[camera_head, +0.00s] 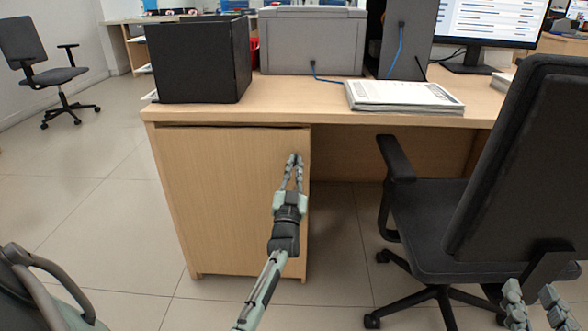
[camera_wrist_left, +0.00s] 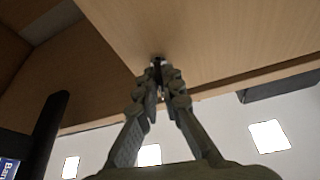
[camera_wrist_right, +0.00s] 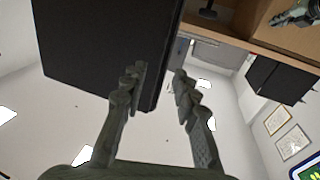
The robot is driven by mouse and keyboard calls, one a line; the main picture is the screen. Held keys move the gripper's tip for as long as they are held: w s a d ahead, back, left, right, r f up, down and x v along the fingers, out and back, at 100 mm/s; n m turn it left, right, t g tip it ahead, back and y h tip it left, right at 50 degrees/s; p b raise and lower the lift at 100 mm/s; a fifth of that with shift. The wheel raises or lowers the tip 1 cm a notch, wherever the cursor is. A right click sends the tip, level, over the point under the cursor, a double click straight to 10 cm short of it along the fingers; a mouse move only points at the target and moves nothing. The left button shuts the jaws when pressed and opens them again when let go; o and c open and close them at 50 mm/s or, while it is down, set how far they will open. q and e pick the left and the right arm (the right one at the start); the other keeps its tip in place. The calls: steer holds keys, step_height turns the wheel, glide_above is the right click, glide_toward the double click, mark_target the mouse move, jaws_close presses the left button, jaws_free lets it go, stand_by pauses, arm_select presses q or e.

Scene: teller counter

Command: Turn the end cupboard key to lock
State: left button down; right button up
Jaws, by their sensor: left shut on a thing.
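The end cupboard (camera_head: 225,190) is a light wood door panel under the left end of the desk, and it looks closed. My left gripper (camera_head: 294,158) reaches the upper right of this door. In the left wrist view its fingertips (camera_wrist_left: 158,72) are closed on a small dark key (camera_wrist_left: 158,61) at the wood face. The fingers hide most of the key, so I cannot tell its angle. My right gripper (camera_head: 532,298) is low at the right, in front of the office chair. In the right wrist view its fingers (camera_wrist_right: 160,78) are apart with nothing between them.
The black office chair (camera_head: 520,160) stands at the right, close to my right gripper. The desk top (camera_head: 290,98) holds a black box (camera_head: 198,60), a grey printer (camera_head: 313,40), papers (camera_head: 403,95) and a monitor (camera_head: 490,25).

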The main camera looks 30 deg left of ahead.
arm_select(q)
steer(key=shift+n+g+y, duration=0.5)
steer(key=shift+n+y, duration=0.3)
steer(key=shift+n, duration=0.8)
arm_select(e)
steer(key=shift+s+a+r+t+y, duration=0.2)
steer(key=shift+a+r+t, duration=0.1)
steer(key=shift+r, duration=0.35)
steer(key=shift+s+a+r+t+y, duration=0.1)
steer(key=shift+a+r+t+y, duration=0.15)
steer(key=shift+r, duration=0.35)
steer(key=shift+d, duration=0.1)
arm_select(q)
steer(key=c, duration=1.7)
jaws_free()
